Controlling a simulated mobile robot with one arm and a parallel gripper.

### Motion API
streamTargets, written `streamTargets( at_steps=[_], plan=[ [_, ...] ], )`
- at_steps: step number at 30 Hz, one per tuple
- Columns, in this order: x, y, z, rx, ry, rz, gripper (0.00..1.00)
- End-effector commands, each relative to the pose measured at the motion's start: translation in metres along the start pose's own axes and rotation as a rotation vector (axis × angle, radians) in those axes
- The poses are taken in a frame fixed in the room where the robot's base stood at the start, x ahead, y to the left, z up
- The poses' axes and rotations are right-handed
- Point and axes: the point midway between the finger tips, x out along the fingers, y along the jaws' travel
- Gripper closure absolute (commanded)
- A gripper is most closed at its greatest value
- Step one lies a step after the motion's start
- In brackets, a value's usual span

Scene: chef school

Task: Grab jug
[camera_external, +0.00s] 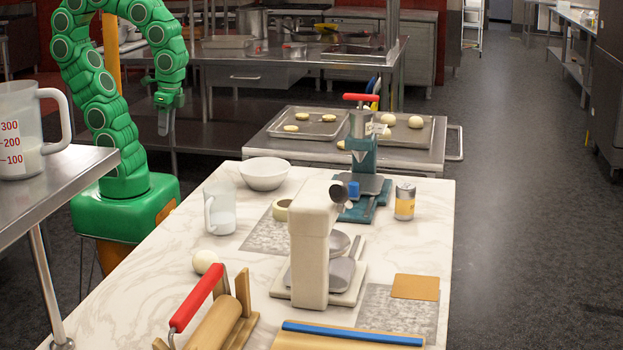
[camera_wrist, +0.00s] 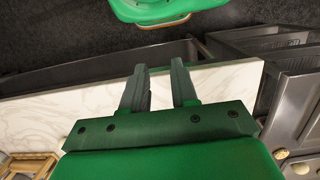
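A translucent jug (camera_external: 219,207) with a side handle stands upright on the marble worktop, near its far left edge. A larger measuring jug (camera_external: 20,135) with red numbers and a handle stands on the metal table at the left front, cut off by the picture edge. My gripper (camera_external: 166,122) hangs pointing down, left of and beyond the worktop, apart from both jugs. In the wrist view my gripper (camera_wrist: 160,82) has its two fingers apart with nothing between them. No jug can be made out in the wrist view.
On the marble worktop (camera_external: 140,270) are a white bowl (camera_external: 264,174), a pale stand mixer (camera_external: 310,250), a teal press (camera_external: 364,165), a can (camera_external: 404,201) and a red-handled roller (camera_external: 197,298). Trays of dough (camera_external: 310,123) lie behind. The worktop around the smaller jug is fairly clear.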

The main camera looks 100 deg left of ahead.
Motion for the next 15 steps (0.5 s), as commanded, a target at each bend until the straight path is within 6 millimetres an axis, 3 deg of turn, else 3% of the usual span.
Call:
streamTargets(
  at_steps=[5, 15],
  plan=[
    [-0.011, 0.0, 0.002, 0.0, 0.001, 0.0, 0.72],
    [-0.056, 0.004, 0.001, 0.057, 0.021, -0.001, 0.72]
  ],
)
